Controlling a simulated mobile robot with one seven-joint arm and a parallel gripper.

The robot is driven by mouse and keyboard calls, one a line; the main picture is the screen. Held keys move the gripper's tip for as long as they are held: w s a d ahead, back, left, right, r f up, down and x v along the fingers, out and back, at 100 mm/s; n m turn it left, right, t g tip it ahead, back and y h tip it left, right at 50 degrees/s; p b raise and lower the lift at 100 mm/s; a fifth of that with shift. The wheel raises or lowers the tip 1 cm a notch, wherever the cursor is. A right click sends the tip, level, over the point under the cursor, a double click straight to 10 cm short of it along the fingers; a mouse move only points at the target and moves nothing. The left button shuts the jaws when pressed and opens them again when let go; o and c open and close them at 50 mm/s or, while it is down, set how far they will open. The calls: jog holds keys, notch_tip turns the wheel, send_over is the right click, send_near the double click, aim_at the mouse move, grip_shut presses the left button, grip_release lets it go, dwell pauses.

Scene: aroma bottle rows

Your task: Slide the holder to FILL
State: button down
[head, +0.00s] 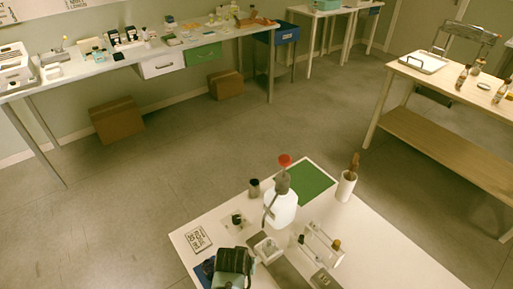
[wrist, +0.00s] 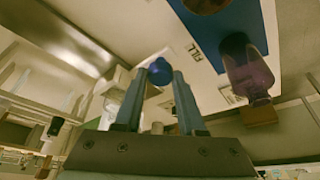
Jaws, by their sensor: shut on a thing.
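In the wrist view my gripper (wrist: 158,80) has its two fingers shut on a round blue knob (wrist: 160,68), which I take to be the holder's knob. The rest of the holder is not clear there. Lettering that looks like FILL (wrist: 194,50) shows on the white surface to the right of the knob, beside a blue patch (wrist: 226,52).
A purple-tinted bottle (wrist: 250,75) stands by the blue patch. The table's front right is clear.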

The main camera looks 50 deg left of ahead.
jog(key=a, duration=0.1)
jog(key=a+b, duration=0.1)
jog(key=a, duration=0.1)
jog(key=shift+w+f, duration=0.15)
jog(key=shift+a+r, duration=0.25)
jog(key=shift+a, duration=0.05)
jog(key=c, duration=0.5)
grip_release()
jog(key=shift+a+f, duration=0.1)
jog(key=p+v, duration=0.1)
jog(key=v, duration=1.2)
